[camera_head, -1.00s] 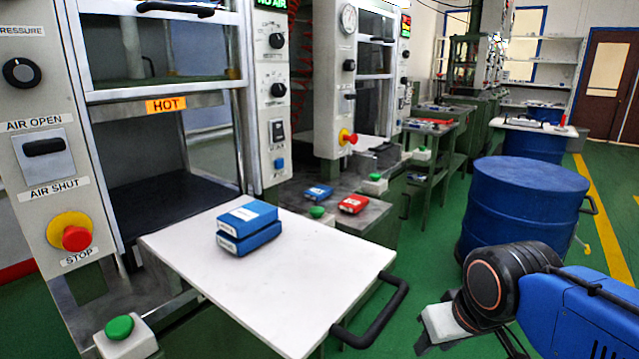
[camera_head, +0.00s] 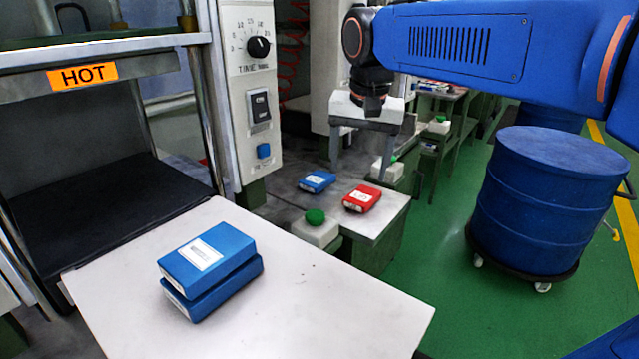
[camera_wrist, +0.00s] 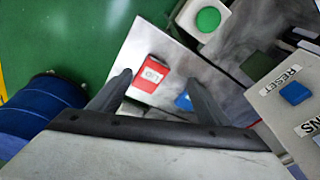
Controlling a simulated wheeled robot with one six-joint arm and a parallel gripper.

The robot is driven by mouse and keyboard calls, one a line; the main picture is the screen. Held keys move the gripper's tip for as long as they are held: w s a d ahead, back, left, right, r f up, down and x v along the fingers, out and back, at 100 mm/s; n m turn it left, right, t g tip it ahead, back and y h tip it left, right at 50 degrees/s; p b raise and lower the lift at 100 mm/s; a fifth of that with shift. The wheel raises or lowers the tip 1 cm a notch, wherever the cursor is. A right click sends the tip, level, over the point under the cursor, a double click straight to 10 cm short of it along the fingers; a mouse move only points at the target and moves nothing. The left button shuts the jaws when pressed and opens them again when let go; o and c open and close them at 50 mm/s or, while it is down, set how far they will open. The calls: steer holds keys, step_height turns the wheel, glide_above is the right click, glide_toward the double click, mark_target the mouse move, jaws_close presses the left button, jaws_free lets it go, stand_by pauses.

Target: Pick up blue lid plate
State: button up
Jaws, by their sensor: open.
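A small blue plate (camera_head: 317,182) with a white label lies flat on the grey side table; its label is too small to read. In the wrist view this blue plate (camera_wrist: 182,101) is partly hidden behind a finger. A red plate (camera_head: 362,199) lies beside it, to the right, and this red plate (camera_wrist: 150,76) shows between the fingers in the wrist view. My gripper (camera_head: 357,172) points down, open and empty, above and behind the two plates in the head view. Two stacked blue blocks (camera_head: 206,262), the upper one labelled, sit on the white table.
The white table (camera_head: 330,310) is otherwise bare. A green button box (camera_head: 316,228) stands between the tables, and another (camera_head: 388,166) stands behind. The press panel (camera_head: 255,100) rises left of my gripper. A blue drum (camera_head: 545,205) on a wheeled base stands at right.

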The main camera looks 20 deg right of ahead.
steer(key=w+a+r+m+g, duration=0.1)
steer(key=w+a+r+m, duration=0.2)
steer(key=w, duration=0.4)
steer(key=w+a+r+m+g, duration=0.1)
steer(key=w+a+r+m, duration=0.2)
steer(key=w, duration=0.5)
steer(key=n, duration=0.1)
glide_above(317, 178)
steer(key=shift+h, duration=0.4)
steer(key=f, duration=0.7)
steer(key=s+f, duration=0.1)
steer(key=f, duration=0.2)
steer(key=shift+a+f, duration=0.25)
steer(key=shift+f, duration=0.1)
steer(key=shift+w+d+f, duration=0.1)
steer(key=shift+w+f, duration=0.1)
steer(key=shift+f, duration=1.1)
steer(key=shift+w+d+f, duration=0.1)
steer(key=shift+w+f, duration=0.1)
steer(key=shift+f, duration=1.1)
steer(key=shift+f, duration=0.25)
steer(key=c, duration=1.3)
steer(key=shift+c, duration=0.2)
